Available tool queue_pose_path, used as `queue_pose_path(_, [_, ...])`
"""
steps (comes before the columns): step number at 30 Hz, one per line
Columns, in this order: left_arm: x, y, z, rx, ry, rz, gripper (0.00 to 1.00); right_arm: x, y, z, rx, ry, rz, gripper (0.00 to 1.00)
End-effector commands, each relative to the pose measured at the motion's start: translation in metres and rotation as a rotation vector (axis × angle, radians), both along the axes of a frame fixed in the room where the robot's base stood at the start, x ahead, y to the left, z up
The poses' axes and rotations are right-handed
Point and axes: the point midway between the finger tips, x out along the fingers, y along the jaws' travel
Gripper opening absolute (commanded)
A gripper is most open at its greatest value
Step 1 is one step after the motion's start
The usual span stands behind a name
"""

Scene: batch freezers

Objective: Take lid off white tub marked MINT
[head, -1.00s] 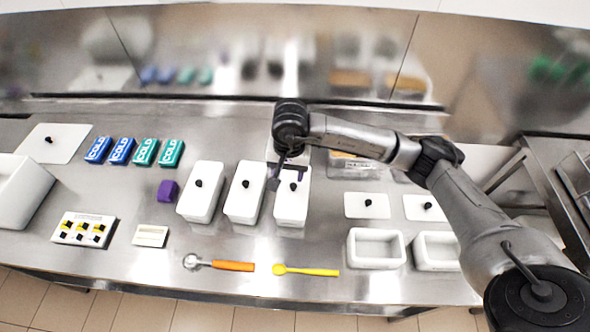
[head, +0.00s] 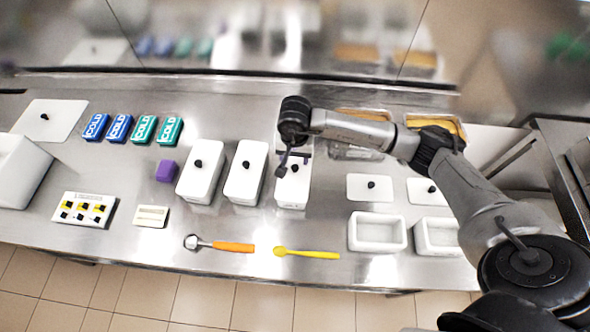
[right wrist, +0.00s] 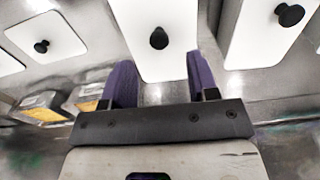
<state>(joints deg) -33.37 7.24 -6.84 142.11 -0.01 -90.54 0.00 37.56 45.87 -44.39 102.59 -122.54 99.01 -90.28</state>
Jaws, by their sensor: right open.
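Three white lidded tubs with black knobs stand in a row: left (head: 199,187), middle (head: 244,176) and right (head: 291,194). I cannot read a MINT mark on any of them. My right gripper (head: 293,164) is open and empty over the right tub, partly hiding its back part and lid. In the right wrist view, my purple fingers (right wrist: 158,75) stand apart on either side of a white lidded tub (right wrist: 160,62). Its black knob (right wrist: 158,38) shows ahead, between and beyond the fingertips, not gripped. My left gripper is not in view.
Flat white lids (head: 369,186) and open white tubs (head: 377,245) are to the right. A scoop with an orange handle (head: 234,247) and a yellow spatula (head: 316,254) lie in front. Blue and green COLD packs (head: 143,129) and a purple block (head: 167,171) are to the left.

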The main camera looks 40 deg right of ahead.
Motion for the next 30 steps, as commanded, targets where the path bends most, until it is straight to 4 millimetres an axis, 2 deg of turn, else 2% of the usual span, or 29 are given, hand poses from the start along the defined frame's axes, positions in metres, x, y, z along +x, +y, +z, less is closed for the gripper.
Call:
queue_pose_path(12, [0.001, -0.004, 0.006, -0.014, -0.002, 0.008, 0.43, -0.002, 0.0, -0.046, 0.001, 0.002, 0.0, 0.54])
queue_pose_path(22, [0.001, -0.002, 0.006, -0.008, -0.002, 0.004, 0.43, -0.001, 0.0, -0.051, 0.001, 0.001, 0.0, 0.54])
queue_pose_path(30, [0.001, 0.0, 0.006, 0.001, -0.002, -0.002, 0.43, -0.001, 0.0, -0.051, 0.001, 0.001, 0.0, 0.29])
